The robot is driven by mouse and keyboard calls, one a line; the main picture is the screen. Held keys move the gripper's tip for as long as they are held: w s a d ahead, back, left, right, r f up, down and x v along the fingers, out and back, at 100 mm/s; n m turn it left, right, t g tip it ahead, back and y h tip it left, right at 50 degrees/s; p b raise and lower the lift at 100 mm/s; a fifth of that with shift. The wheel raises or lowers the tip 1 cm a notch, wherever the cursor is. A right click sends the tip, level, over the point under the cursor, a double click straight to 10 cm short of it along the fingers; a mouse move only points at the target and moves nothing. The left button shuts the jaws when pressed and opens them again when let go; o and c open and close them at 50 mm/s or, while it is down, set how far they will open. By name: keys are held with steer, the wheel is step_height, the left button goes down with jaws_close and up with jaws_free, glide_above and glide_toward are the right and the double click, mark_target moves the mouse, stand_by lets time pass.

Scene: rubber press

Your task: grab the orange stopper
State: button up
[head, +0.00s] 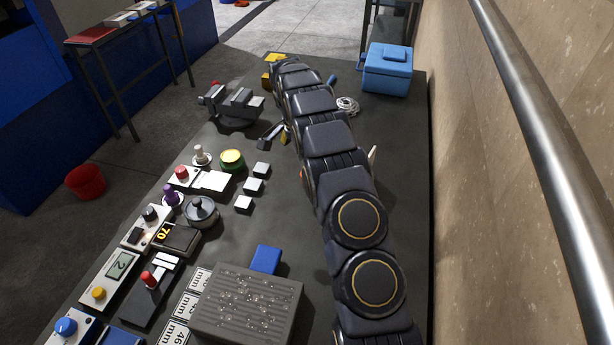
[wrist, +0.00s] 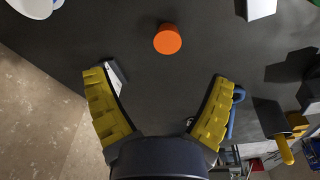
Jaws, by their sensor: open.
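The orange stopper (wrist: 167,39) is a small round piece standing on the dark bench top in the wrist view, at the top centre. My gripper (wrist: 162,85) has two yellow ridged fingers, spread wide and empty. The stopper lies beyond the fingertips, roughly between their two lines, and neither finger touches it.
A blue cooler box (head: 388,69) stands at the bench's far right corner. A grey vise (head: 232,104) sits at the far left. White blocks (head: 253,186), a yellow-green button (head: 232,160) and a grey ribbed block (head: 247,302) lie left of my arm. A wall with a metal rail (head: 548,170) borders the right.

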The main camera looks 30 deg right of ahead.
steer(key=shift+m, duration=0.7)
steer(key=f, duration=0.1)
steer(key=w+d+f, duration=0.1)
steer(key=f, duration=0.2)
steer(key=shift+w+d+f, duration=0.1)
steer(key=shift+w+d, duration=0.1)
steer(key=shift+d, duration=0.15)
steer(key=shift+w+d+f, duration=0.1)
steer(key=shift+d+f, duration=0.15)
steer(key=shift+f, duration=1.05)
steer(key=shift+s+d+f, duration=0.1)
steer(key=shift+d+f, duration=0.2)
steer(key=shift+f, duration=0.95)
steer(key=shift+w+d+f, duration=0.1)
steer(key=shift+d+f, duration=0.15)
steer(key=shift+f, duration=1.05)
steer(key=shift+r, duration=0.1)
steer(key=c, duration=1.2)
steer(key=shift+c, duration=0.2)
